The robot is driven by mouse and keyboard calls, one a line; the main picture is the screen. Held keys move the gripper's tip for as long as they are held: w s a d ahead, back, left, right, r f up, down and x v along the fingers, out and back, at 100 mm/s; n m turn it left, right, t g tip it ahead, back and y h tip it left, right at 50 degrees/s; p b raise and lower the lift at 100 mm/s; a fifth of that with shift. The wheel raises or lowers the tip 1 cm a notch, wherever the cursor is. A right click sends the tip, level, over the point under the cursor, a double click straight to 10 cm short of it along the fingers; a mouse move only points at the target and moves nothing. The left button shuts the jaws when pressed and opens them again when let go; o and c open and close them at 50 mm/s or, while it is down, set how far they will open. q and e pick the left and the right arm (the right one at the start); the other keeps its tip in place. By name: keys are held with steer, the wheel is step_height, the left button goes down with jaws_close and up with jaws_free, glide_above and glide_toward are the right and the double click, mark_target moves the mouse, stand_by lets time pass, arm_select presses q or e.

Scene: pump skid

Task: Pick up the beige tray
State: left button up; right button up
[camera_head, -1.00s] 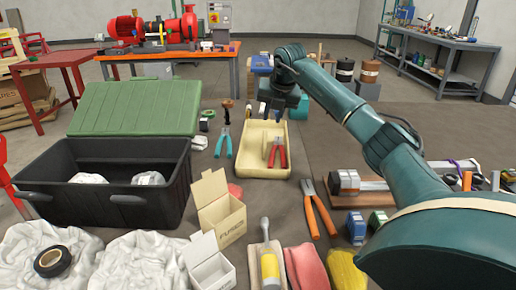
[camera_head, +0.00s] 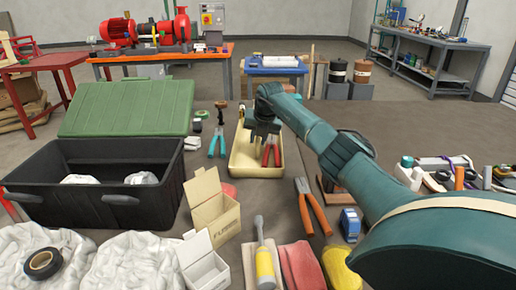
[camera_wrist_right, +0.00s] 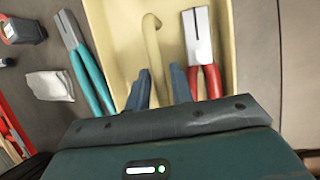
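The beige tray (camera_head: 257,172) sits on the dark floor or mat in the middle of the head view. Red-handled pliers (camera_head: 271,150) lie in it. My right gripper (camera_head: 262,138) is over the tray, pointing down. In the right wrist view its two dark fingers (camera_wrist_right: 160,88) are apart over the tray (camera_wrist_right: 118,40). A thin beige hooked piece (camera_wrist_right: 153,50) shows between and beyond them; I cannot tell whether they touch it. The pliers (camera_wrist_right: 203,60) lie to the right of the fingers. The gripper hides part of the tray. My left gripper is not in view.
Teal-handled pliers (camera_head: 218,140) lie just left of the tray. A black crate (camera_head: 110,195) and green lid (camera_head: 128,108) stand further left. An open carton (camera_head: 212,205) is in front, with orange-handled pliers (camera_head: 312,207) to the right. Bare floor lies beyond right.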

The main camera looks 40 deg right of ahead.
steer(key=shift+w+f, duration=0.1)
steer(key=shift+f, duration=0.2)
jaws_close()
steer(key=shift+r, duration=0.1)
